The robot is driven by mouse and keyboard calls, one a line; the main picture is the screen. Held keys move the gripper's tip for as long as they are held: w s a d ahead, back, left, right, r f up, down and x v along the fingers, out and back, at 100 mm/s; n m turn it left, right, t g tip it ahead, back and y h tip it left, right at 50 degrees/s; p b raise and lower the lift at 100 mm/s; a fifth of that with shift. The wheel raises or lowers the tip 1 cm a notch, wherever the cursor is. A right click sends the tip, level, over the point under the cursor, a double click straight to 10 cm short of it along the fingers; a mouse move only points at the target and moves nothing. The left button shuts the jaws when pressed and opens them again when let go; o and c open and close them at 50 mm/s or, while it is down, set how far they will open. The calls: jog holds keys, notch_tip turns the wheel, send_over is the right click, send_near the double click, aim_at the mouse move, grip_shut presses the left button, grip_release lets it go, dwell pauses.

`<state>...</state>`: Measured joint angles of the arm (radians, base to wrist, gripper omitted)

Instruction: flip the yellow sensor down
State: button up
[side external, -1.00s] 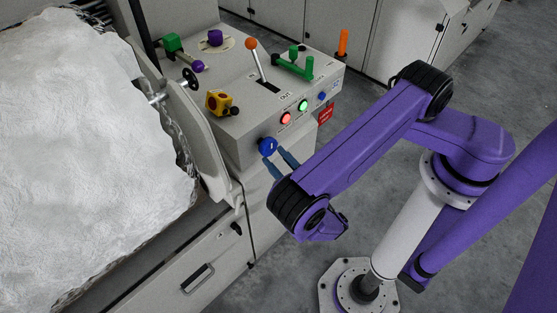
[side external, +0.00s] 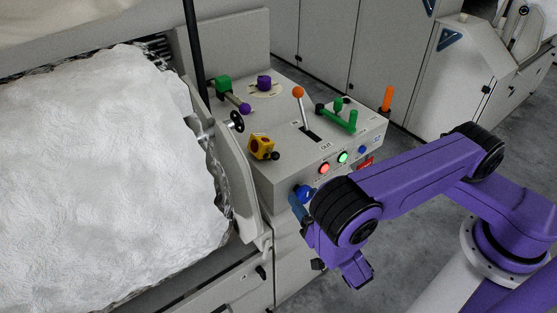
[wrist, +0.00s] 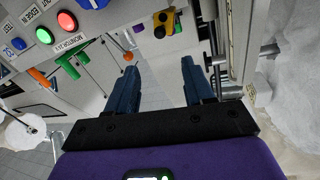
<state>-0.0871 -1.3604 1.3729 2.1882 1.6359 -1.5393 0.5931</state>
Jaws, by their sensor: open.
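The yellow sensor (side external: 262,147) is a small yellow block with dark openings and a black knob, on top of the grey control box at its left. It shows at the top of the wrist view (wrist: 163,24), beyond and between the fingers. My gripper (side external: 298,206) is in front of the box, below and apart from the sensor. In the wrist view its two blue fingers (wrist: 158,66) are spread with nothing between them. In the side view the wrist hides part of the box's front and the fingers partly overlap.
A blue knob (side external: 305,190) on the box front is close to the fingers. An orange-tipped lever (side external: 298,93), green handles (side external: 347,120) and a purple knob (side external: 264,83) stand on top. A curved grey guard and white fibre (side external: 100,170) lie left.

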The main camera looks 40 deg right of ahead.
aim_at(277, 159)
jog(key=w+d, duration=0.1)
jog(key=w, duration=0.4)
jog(key=w+d, duration=0.1)
jog(key=w, duration=0.4)
jog(key=w+d, duration=0.1)
jog(key=w, duration=0.4)
jog(key=shift+w, duration=0.3)
grip_shut()
